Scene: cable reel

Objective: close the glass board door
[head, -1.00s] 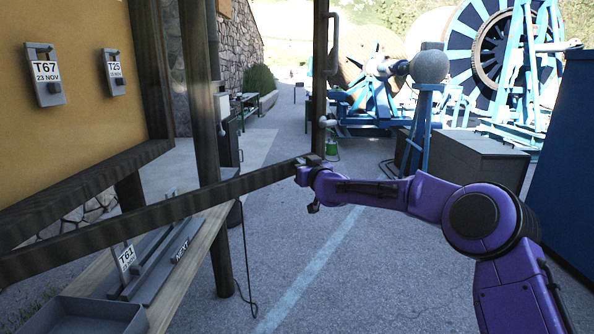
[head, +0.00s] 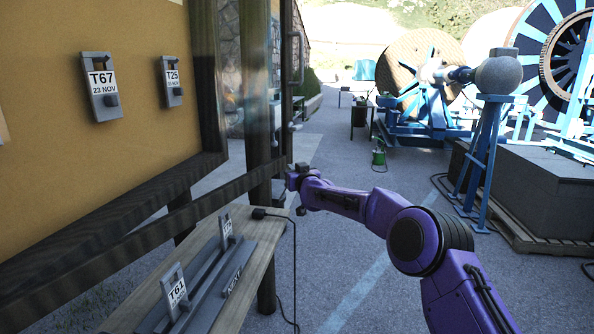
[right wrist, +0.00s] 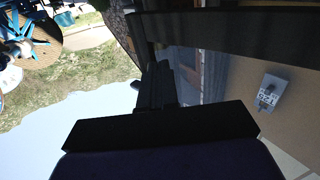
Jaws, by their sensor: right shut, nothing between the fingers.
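The glass board door (head: 142,238) has a dark frame and stands partly open in front of the yellow board (head: 50,170). Its free upright edge (head: 286,90) carries a grey bar handle (head: 299,58). My right gripper (head: 296,174) is shut and empty at the door's lower free corner, on its outer side. Whether it touches the frame is hard to tell. In the right wrist view, the dark fingers (right wrist: 156,88) point past a dark frame bar (right wrist: 235,35), with a board tag (right wrist: 264,93) beyond. My left gripper is not in view.
Tags T67 (head: 100,88) and T25 (head: 172,82) hang on the board. A wooden bench (head: 255,250) with a grey tag rack (head: 205,285) stands below the door. A dark post (head: 257,120) rises behind the door.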

